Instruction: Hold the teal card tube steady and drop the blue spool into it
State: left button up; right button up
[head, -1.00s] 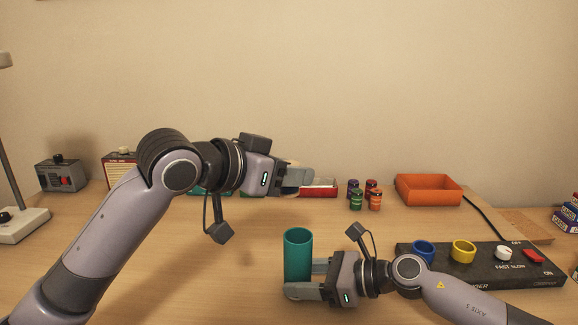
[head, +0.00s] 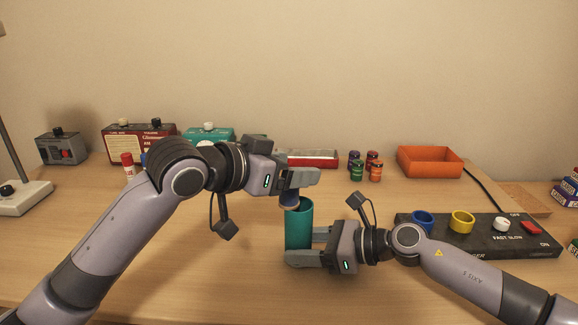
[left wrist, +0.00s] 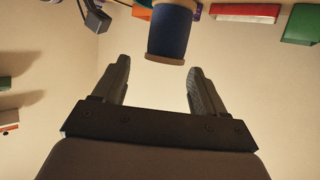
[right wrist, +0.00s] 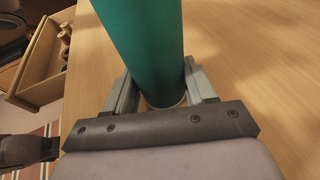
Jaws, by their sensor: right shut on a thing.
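The teal card tube (head: 299,228) stands upright on the desk. My right gripper (head: 303,258) is shut around its lower part, and the right wrist view shows the tube (right wrist: 147,40) between both fingers. The blue spool (head: 290,202) is under my left gripper (head: 305,180), at the left side of the tube's mouth. In the left wrist view the spool (left wrist: 172,32), blue with tan ends, is clear of the parted fingertips. My left gripper is open. I cannot tell whether the spool is over the opening or overlaps the rim.
A dark control panel (head: 485,243) with blue and yellow rings lies right of the tube. An orange tray (head: 430,161) and several small jars (head: 365,165) stand behind. A red radio (head: 138,144) and a teal box (head: 208,134) stand at the back left. The front desk is clear.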

pick_arm(q)
jog(key=v, duration=1.2)
dwell(1.0)
pick_arm(e)
jog(key=o, duration=0.9)
jog(key=shift+d, duration=0.1)
